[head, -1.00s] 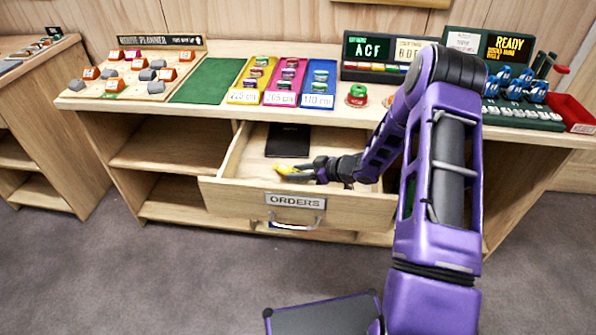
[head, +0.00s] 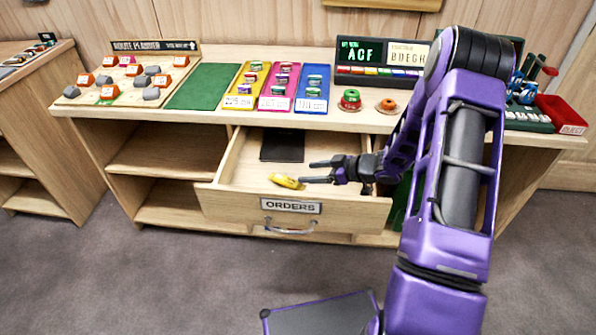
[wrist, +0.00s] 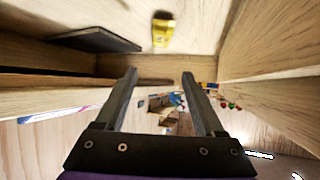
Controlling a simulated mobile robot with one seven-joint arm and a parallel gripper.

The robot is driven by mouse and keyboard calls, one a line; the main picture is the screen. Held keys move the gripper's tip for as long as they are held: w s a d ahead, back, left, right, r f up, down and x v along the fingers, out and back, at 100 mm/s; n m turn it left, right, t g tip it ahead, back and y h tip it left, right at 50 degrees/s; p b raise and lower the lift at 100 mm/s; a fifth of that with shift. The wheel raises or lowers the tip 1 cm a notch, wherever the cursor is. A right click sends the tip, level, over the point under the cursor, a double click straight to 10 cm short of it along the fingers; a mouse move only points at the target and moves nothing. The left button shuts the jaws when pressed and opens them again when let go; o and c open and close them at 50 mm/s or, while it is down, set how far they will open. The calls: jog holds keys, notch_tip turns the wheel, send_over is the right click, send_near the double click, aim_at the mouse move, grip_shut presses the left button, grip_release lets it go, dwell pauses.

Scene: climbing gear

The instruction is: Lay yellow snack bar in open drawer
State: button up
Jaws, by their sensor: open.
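The yellow snack bar (head: 287,181) lies on the floor of the open drawer (head: 226,199), near its front wall. It also shows at the top of the wrist view (wrist: 163,31), beyond my fingertips and apart from them. My gripper (head: 315,172) is open and empty, just to the right of the bar, in or just above the drawer. In the wrist view my two fingers (wrist: 160,75) stand wide apart with nothing between them.
A dark flat book or pad (head: 283,145) lies at the back of the drawer. The drawer front has an ORDERS label (head: 291,206) and a handle (head: 290,229). The counter above holds a green mat (head: 204,85), coloured trays, a red-and-green item (head: 350,99) and a letter board (head: 370,53).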

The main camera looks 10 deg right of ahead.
jog(key=v, duration=0.4)
jog(key=shift+s+d+r, duration=0.2)
jog(key=shift+s+d, duration=0.05)
jog(key=shift+d, duration=0.05)
